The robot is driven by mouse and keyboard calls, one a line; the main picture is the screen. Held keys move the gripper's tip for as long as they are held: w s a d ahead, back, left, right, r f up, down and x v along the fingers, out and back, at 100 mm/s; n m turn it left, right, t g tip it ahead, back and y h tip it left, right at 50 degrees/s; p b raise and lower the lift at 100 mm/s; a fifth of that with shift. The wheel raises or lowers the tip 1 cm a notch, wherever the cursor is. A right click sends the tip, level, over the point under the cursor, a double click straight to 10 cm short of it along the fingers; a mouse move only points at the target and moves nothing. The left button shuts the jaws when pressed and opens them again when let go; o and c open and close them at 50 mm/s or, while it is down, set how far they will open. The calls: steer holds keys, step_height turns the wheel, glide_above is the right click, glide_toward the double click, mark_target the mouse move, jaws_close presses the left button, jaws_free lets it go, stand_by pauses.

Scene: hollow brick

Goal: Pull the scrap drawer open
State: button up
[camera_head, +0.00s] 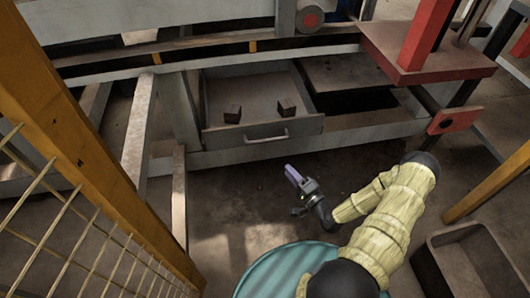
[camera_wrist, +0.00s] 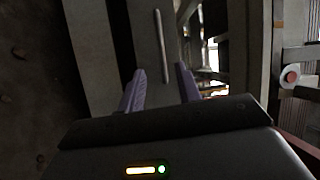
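The scrap drawer (camera_head: 225,138) is a grey metal drawer under the bench in the head view. It stands pulled out, with its inside showing. Two small dark brown blocks (camera_head: 232,114) (camera_head: 286,107) lie in it. Its pale bar handle (camera_head: 266,137) is on the front face. My gripper (camera_head: 291,173) is in front of and below the handle, apart from it. In the wrist view, my gripper's two purple fingers (camera_wrist: 160,82) are spread with nothing between them. The handle (camera_wrist: 162,45) shows beyond the fingertips, roughly in line with the gap.
A yellow post (camera_head: 90,150) with wire mesh stands at the left. A red machine part (camera_head: 425,55) is at the upper right. An open grey bin (camera_head: 430,270) stands at the lower right. The floor in front of the drawer is clear.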

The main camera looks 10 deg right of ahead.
mark_target(265, 140)
steer(key=shift+s+d+f+m+t, duration=0.2)
steer(key=shift+s+f+m+t, duration=0.05)
steer(key=shift+f+m+t, duration=0.35)
steer(key=b+x, duration=0.7)
steer(key=x, duration=1)
steer(key=shift+w+f, duration=0.1)
steer(key=shift+w, duration=0.25)
jaws_close()
